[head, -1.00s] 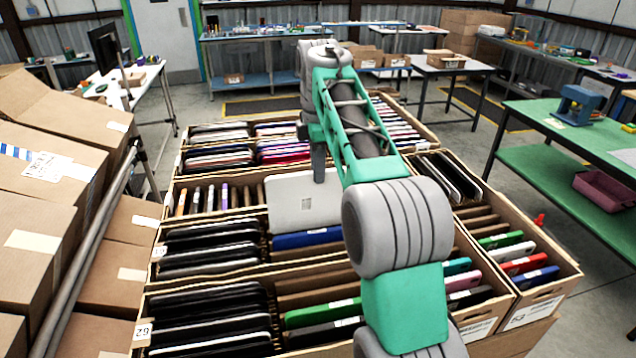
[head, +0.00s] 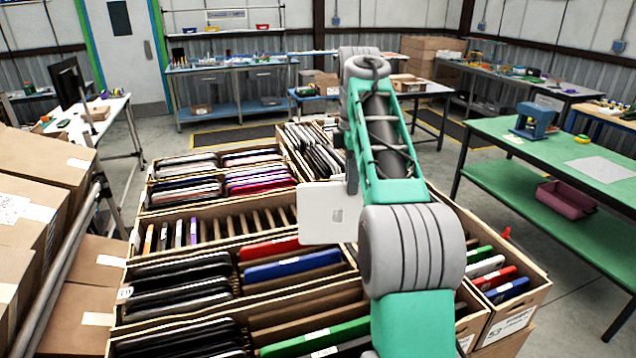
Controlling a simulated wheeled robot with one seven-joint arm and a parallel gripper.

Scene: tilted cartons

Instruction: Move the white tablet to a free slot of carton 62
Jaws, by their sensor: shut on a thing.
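The white tablet (head: 322,222) hangs upright in the air above the middle of the cartons, its right side hidden behind my arm. My gripper (head: 352,178) is shut on the tablet near its upper right; the green and grey arm links cover most of the jaws. Carton 62 (head: 305,312) is the nearest carton at the bottom, cut by the frame edge; its number label is out of view now. Its left column holds several dark tablets. Its right column holds a green tablet (head: 315,338) and shows bare cardboard dividers with empty slots behind it.
The carton behind holds dark, red and blue tablets (head: 292,264); beyond it is a row with several empty slots (head: 250,222). Carton 53 (head: 508,325) stands at the right. Stacked boxes (head: 40,190) and a rail flank the left. A green table (head: 560,150) is at right.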

